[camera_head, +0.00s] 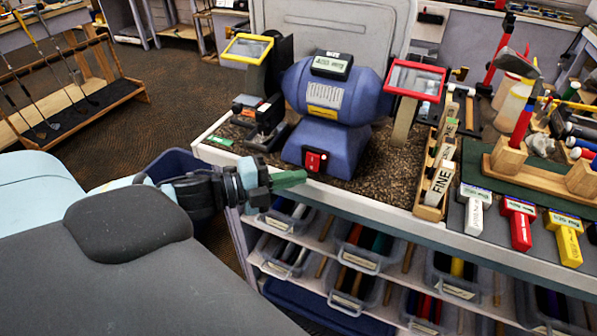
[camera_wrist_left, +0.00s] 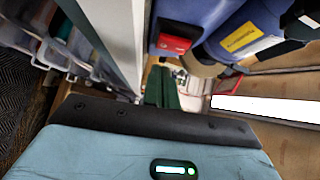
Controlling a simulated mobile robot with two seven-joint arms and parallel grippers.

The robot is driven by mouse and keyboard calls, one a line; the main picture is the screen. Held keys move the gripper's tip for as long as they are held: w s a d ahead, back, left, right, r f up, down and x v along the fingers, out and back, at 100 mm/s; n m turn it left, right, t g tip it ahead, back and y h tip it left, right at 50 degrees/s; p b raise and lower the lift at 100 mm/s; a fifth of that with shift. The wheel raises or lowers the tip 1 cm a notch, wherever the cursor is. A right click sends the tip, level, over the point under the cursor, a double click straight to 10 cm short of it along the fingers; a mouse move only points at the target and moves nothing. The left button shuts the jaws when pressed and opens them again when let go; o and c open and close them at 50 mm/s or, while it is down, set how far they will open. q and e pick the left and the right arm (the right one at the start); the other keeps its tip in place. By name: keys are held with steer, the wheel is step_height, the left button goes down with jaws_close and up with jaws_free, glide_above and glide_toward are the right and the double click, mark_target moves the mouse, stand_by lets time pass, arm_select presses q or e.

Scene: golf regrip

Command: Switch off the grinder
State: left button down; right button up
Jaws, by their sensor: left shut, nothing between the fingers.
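The blue bench grinder (camera_head: 335,95) stands on the brown mat near the front edge of the workbench. Its red switch (camera_head: 314,160) is on the front of the base; the switch also shows in the left wrist view (camera_wrist_left: 174,45). I cannot tell the rocker's position. My left gripper (camera_head: 302,175) is shut and empty, its green fingers pointing right, just below and left of the switch. In the left wrist view the shut fingers (camera_wrist_left: 162,85) lie just below the switch, and I cannot tell whether they touch anything. My right gripper is in neither view.
The bench's white front edge (camera_head: 370,207) runs below the gripper, with shelves of clear bins (camera_head: 365,248) beneath. A wooden block labelled FINE (camera_head: 438,190) stands right of the grinder. A small dark clamp-like tool (camera_head: 268,125) sits to its left.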

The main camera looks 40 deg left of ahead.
mark_target(313, 162)
arm_select(q)
steer(key=shift+w+a+f, duration=0.1)
steer(key=shift+w+a, duration=0.05)
steer(key=shift+w, duration=0.45)
steer(key=shift+w+a+f, duration=0.1)
steer(key=shift+w, duration=0.45)
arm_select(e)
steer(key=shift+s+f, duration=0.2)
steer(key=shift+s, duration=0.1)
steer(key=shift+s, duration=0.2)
